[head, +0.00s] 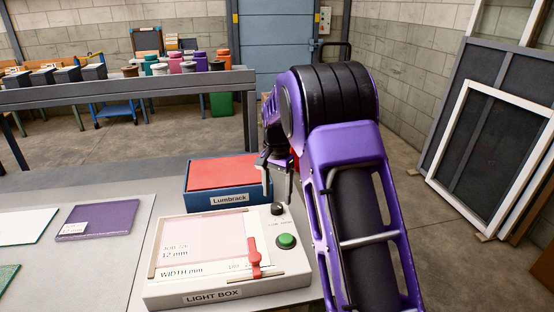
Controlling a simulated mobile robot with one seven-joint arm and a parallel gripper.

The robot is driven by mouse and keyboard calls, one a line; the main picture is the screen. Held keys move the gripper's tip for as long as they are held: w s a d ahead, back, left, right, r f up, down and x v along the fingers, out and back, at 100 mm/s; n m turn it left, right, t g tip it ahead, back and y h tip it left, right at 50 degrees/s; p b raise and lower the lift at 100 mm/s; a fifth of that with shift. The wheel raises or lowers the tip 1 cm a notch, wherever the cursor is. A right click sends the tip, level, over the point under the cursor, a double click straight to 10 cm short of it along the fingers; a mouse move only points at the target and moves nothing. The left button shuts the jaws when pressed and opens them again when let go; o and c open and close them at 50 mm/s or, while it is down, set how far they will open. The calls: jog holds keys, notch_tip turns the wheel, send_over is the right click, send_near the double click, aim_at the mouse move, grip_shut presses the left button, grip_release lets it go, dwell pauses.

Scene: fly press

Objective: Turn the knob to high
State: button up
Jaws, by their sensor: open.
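The light box (232,291) sits at the front of the grey table, its name on its front face. A small black knob (277,208) stands at its back right corner; its pointer and markings are too small to read. My gripper (278,194) is open, pointing down, with its fingertips just above and behind the knob as seen here. I cannot tell whether a finger touches it. A green button (287,241) is in front of the knob, and a red slider handle (254,256) is at the front right of the panel.
A blue box marked Lumbrack (228,200) with a red top stands behind the light box, close to my gripper. A purple plate (97,220) and a white sheet (24,224) lie to the left. My purple arm covers the table's right side.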

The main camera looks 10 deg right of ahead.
aim_at(277, 205)
notch_tip(277, 205, up, 14)
jog(key=p, duration=0.1)
dwell(0.4)
